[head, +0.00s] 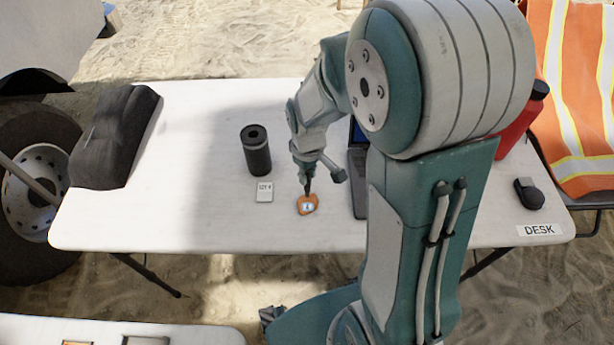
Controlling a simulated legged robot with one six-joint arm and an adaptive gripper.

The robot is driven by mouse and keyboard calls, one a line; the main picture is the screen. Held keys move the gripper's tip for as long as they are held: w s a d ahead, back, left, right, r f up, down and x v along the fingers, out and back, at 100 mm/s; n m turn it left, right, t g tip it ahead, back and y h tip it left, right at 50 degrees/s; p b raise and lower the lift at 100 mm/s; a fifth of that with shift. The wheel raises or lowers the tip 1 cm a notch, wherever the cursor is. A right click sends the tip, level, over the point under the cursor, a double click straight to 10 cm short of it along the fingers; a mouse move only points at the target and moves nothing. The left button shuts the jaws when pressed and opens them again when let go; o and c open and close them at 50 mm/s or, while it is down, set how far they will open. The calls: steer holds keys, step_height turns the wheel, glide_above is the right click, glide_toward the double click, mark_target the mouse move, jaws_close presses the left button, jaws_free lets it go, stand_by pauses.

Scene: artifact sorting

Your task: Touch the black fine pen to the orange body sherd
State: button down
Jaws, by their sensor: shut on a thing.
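The orange body sherd (300,208) lies flat on the white table near its front edge, with a pale round patch showing a dark mark on it. My gripper (312,172) is above the sherd, pointing down, shut on a thin dark item that looks like the black fine pen (307,187). The pen's lower end is at the sherd's upper edge in the picture. I cannot tell whether it touches or hovers just above. The pen's upper part is hidden by the gripper.
A black cylinder (257,158) and a small white lot card (265,192) stand left of the sherd. A laptop (358,185) is close on the right, partly behind my arm. A dark cushion-like block (115,135) lies far left; a black mouse-like item (528,194) is at right.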

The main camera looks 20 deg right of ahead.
steer(key=shift+r, duration=1.25)
